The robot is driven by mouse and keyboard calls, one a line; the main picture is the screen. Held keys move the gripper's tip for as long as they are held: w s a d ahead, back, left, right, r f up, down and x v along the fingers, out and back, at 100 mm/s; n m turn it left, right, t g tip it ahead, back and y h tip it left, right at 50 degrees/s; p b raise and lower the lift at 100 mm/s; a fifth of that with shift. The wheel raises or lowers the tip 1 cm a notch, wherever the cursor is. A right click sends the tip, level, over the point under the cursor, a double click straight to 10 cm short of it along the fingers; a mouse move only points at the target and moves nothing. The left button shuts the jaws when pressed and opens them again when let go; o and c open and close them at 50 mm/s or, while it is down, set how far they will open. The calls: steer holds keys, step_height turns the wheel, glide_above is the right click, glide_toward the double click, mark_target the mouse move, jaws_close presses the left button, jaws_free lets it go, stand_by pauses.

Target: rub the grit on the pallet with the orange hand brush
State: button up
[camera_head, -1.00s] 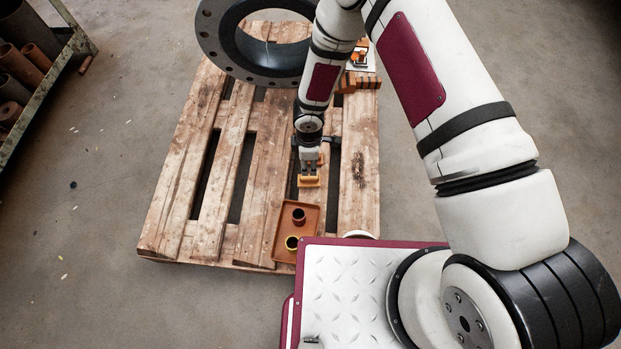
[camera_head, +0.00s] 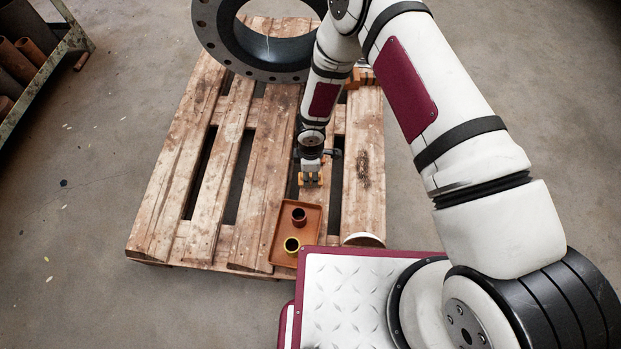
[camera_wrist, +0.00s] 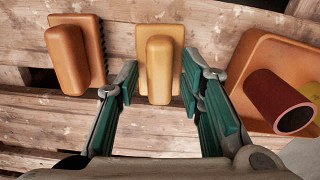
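The wrist view shows two handled blocks on the pallet. The left one is deeper orange with a row of dark bristles along its right edge, so it looks like the orange hand brush (camera_wrist: 70,52). The middle one is a yellow-orange block (camera_wrist: 158,40) with a raised grip and no visible bristles. My gripper (camera_wrist: 159,82) is open, its green-padded fingers on either side of the middle block's near end; contact cannot be told. In the head view my gripper (camera_head: 311,182) is low over the pallet (camera_head: 215,190), hiding much of the blocks. Dark grit (camera_head: 363,168) lies on the right board.
An orange tray (camera_head: 283,258) holding two small pipe pieces (camera_head: 299,216) is near the pallet's front edge; it also shows in the wrist view (camera_wrist: 240,85). A pipe rack (camera_head: 45,75) is far left. The boards at left are clear.

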mark_target(311, 175)
jaws_close()
step_height(311, 175, up, 8)
steer(key=p, duration=0.5)
steer(key=shift+r, duration=0.1)
